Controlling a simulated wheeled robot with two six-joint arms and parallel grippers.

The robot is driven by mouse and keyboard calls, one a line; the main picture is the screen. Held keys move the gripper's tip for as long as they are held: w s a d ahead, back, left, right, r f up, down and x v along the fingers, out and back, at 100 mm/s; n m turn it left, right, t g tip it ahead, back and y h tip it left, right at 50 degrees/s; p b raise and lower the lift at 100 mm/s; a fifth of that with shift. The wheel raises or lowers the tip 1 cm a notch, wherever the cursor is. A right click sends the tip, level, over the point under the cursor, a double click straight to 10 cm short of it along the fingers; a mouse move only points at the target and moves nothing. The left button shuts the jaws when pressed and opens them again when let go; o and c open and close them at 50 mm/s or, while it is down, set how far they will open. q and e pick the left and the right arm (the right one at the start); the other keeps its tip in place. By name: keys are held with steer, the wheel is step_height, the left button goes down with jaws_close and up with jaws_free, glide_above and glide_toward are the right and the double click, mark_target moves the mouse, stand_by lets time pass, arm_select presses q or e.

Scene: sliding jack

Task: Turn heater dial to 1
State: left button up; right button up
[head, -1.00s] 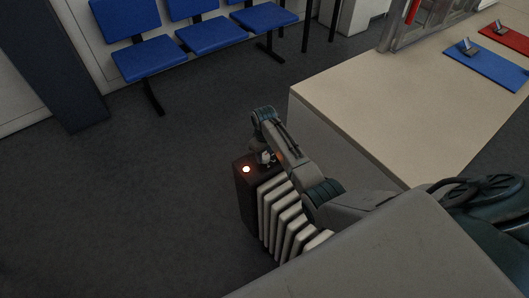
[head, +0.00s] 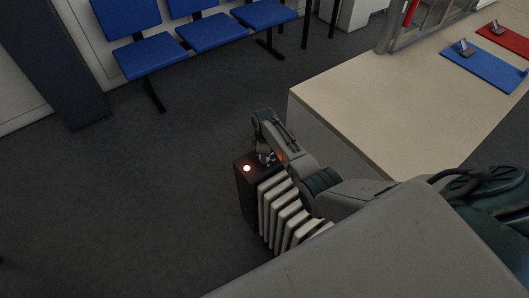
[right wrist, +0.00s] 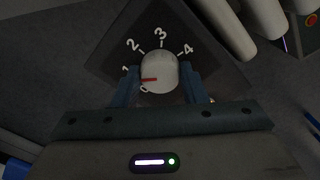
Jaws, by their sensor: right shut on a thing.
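The heater (head: 246,195) stands on the floor, with a dark control end and pale ribs (head: 284,215). A light (head: 247,168) glows on its top. In the right wrist view, the pale round dial (right wrist: 160,68) sits on a dark panel (right wrist: 112,45) marked with 1, 2, 3 and 4. Its red pointer mark points left, a little below the 1, near a partly hidden mark. My right gripper (right wrist: 160,84) is shut on the dial, one finger on each side; it also shows above the heater in the head view (head: 266,158). My left gripper is not in view.
A pale counter (head: 390,105) stands right of the heater, with a blue mat (head: 484,66) and a red mat (head: 507,38) at its far end. Blue chairs (head: 205,36) line the back wall. The floor left of the heater is clear.

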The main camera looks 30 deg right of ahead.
stand_by(0.3)
steer(key=o, duration=1)
steer(key=shift+c, duration=0.2)
steer(key=shift+r, duration=0.1)
step_height(320, 180, up, 11)
steer(key=shift+f+b, duration=0.2)
steer(key=shift+b, duration=0.1)
